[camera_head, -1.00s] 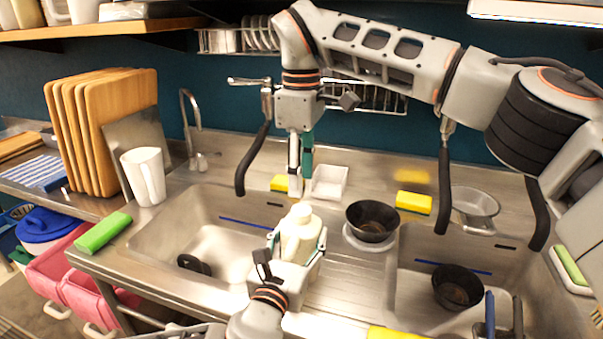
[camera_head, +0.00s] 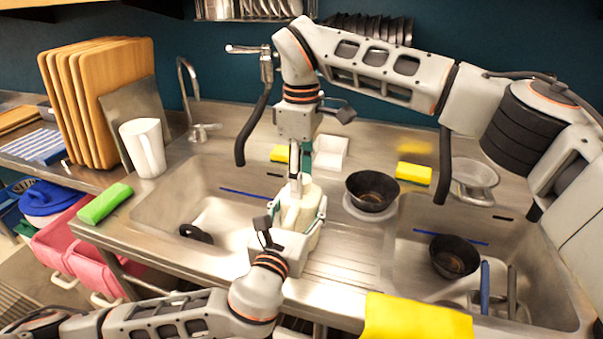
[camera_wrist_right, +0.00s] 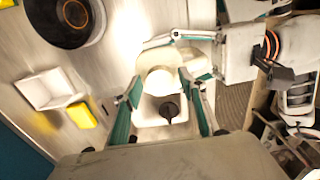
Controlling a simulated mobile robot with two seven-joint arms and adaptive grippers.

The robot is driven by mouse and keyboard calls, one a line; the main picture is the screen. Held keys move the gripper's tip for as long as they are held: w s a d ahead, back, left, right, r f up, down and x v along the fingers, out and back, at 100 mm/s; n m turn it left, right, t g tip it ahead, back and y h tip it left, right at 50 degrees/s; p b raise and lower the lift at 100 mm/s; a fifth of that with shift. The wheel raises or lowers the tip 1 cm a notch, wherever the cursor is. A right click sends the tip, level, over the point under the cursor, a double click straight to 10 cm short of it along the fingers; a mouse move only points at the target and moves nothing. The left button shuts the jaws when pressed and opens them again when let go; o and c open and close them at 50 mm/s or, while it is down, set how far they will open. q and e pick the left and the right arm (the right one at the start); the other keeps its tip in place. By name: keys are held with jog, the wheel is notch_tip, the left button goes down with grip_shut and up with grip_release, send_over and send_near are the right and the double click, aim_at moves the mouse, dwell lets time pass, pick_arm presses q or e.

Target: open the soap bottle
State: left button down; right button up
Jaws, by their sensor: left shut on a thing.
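The soap bottle (camera_head: 296,212) is cream-white and stands upright between the two sink basins. My left gripper (camera_head: 297,222) is shut around its body from the front. Its top is a pale round cap (camera_wrist_right: 160,80), seen from above in the right wrist view. My right gripper (camera_head: 298,180) points straight down at the top of the bottle. In the right wrist view its two green-edged fingers (camera_wrist_right: 160,88) are spread on either side of the cap. I cannot tell whether they touch it. The left gripper also shows there (camera_wrist_right: 190,48), reaching in from the right.
A black bowl (camera_head: 372,189) sits on the counter right of the bottle, near a white dish (camera_head: 331,152) and a yellow sponge (camera_head: 413,174). Another black bowl (camera_head: 454,256) lies in the right basin. A white pitcher (camera_head: 143,149) and wooden boards (camera_head: 90,100) stand at left.

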jog(key=c, duration=0.9)
jog(key=n, duration=0.5)
jog(key=shift+n, duration=0.3)
jog(key=shift+c, duration=0.2)
jog(key=n, duration=0.5)
jog(key=shift+r, duration=0.1)
jog(key=n, duration=0.7)
jog(key=shift+n, duration=0.4)
jog(key=n, duration=1.5)
jog(key=shift+n, duration=0.4)
jog(key=n, duration=0.9)
jog(key=shift+r, duration=0.35)
